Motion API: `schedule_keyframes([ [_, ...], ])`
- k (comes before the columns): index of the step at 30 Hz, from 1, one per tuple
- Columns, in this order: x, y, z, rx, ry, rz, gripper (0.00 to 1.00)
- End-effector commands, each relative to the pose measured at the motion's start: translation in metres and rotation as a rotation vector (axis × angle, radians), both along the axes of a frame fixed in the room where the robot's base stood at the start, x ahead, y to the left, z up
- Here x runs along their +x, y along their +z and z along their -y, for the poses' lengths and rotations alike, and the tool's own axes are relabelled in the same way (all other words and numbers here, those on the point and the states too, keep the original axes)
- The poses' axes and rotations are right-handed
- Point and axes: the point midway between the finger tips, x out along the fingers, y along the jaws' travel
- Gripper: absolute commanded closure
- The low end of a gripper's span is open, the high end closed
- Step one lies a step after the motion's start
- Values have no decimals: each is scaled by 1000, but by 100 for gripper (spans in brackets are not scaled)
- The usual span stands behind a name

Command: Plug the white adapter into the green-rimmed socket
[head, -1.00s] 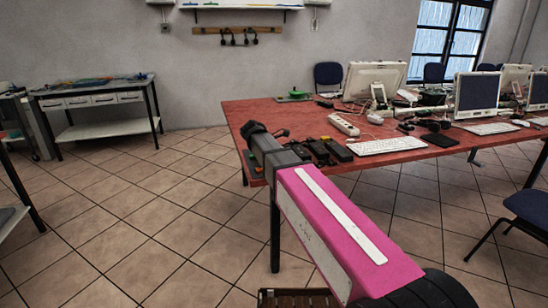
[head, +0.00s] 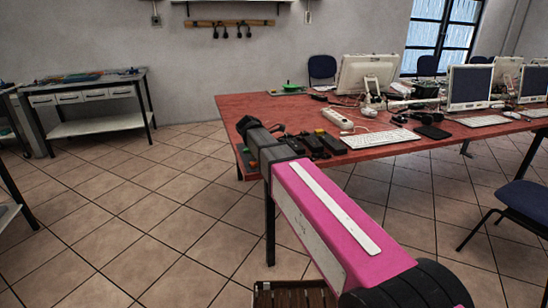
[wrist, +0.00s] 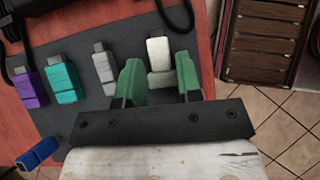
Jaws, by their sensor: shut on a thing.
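The white adapter (wrist: 158,50) stands between the green fingers of my gripper (wrist: 159,75) in the wrist view. In the head view my arm reaches to the table's near left corner and hides the adapter. I cannot make out a green-rimmed socket in either view.
Grey (wrist: 104,68), teal (wrist: 62,82) and purple (wrist: 31,90) adapters stand left of my gripper. A blue plug (wrist: 38,152) lies at lower left. On the red table (head: 250,105) are a power strip (head: 337,118), dark boxes (head: 312,144), a keyboard (head: 382,139) and monitors.

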Motion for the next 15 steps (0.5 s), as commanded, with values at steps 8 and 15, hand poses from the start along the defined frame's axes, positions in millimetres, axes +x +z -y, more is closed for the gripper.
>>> schedule_keyframes([
  [8,0,19,0,0,1,1,96],
  [15,0,35,0,0,0,0,96],
])
